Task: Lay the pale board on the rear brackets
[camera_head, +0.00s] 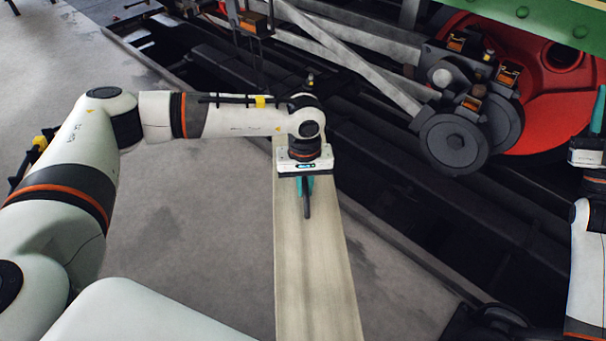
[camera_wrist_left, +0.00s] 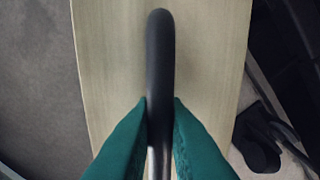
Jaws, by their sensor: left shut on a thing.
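The pale board (camera_head: 318,280) is a long plank that runs from the bottom of the head view up past my left wrist. A black handle (camera_head: 307,204) stands on its top face. My left gripper (camera_head: 304,186) is shut on this handle from above. In the left wrist view, its green fingers (camera_wrist_left: 160,125) pinch the handle bar (camera_wrist_left: 160,45), with the board (camera_wrist_left: 215,65) behind it. My right gripper (camera_head: 597,125) is at the right edge, pointing up, partly cut off; its opening is unclear. I cannot make out the rear brackets for sure.
The tram's red wheel (camera_head: 555,70) and grey rods with a round crank end (camera_head: 455,143) fill the upper right. Dark rails and a pit (camera_head: 400,195) run diagonally beside the board. Grey concrete floor (camera_head: 190,225) lies open on the left.

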